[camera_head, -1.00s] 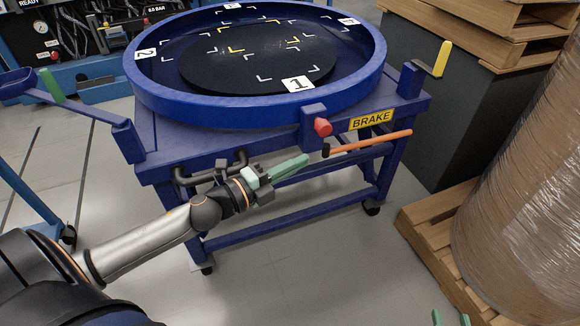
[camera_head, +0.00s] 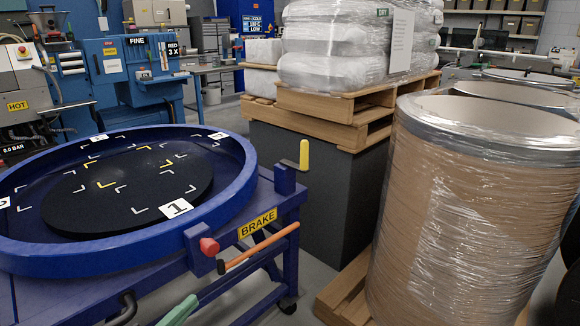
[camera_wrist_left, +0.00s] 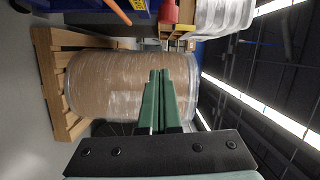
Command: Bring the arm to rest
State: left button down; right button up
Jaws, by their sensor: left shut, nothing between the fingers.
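My left gripper (camera_head: 178,311) shows at the bottom edge of the head view as a green fingertip, in front of the blue turntable cart. Most of it and its arm are cut off by the frame edge. In the left wrist view its two green fingers (camera_wrist_left: 161,98) lie together, shut and empty. The orange brake handle (camera_head: 258,249) is up and to the right of the fingertip in the head view, and the gripper is apart from it. My right gripper is not in view.
The blue cart (camera_head: 205,235) with its round black turntable (camera_head: 130,190) stands at left. A large wrapped drum (camera_head: 450,210) on a wooden pallet (camera_head: 345,295) stands at right. Between them is a dark block (camera_head: 315,185) carrying pallets and wrapped sacks (camera_head: 340,45).

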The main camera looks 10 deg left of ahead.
pick_arm(q)
jog(key=s+d+f+n+g+y, duration=0.3)
jog(key=s+d+f+n, duration=0.65)
jog(key=n, duration=0.85)
jog(key=s+a+r+n+g+y+p, duration=0.1)
jog(key=s+r+g+p, duration=0.3)
jog(key=p, duration=1.7)
jog(key=s+a+r, duration=0.1)
jog(key=s, duration=0.2)
jog(key=shift+s+r+y, duration=0.15)
jog(key=shift+s+y, duration=0.1)
jog(key=shift+y, duration=0.05)
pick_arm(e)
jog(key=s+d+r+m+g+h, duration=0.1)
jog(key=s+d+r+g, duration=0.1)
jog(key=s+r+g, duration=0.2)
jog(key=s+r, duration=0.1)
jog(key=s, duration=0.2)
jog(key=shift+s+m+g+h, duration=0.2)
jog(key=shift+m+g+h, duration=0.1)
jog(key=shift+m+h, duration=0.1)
pick_arm(q)
jog(key=shift+a, duration=0.1)
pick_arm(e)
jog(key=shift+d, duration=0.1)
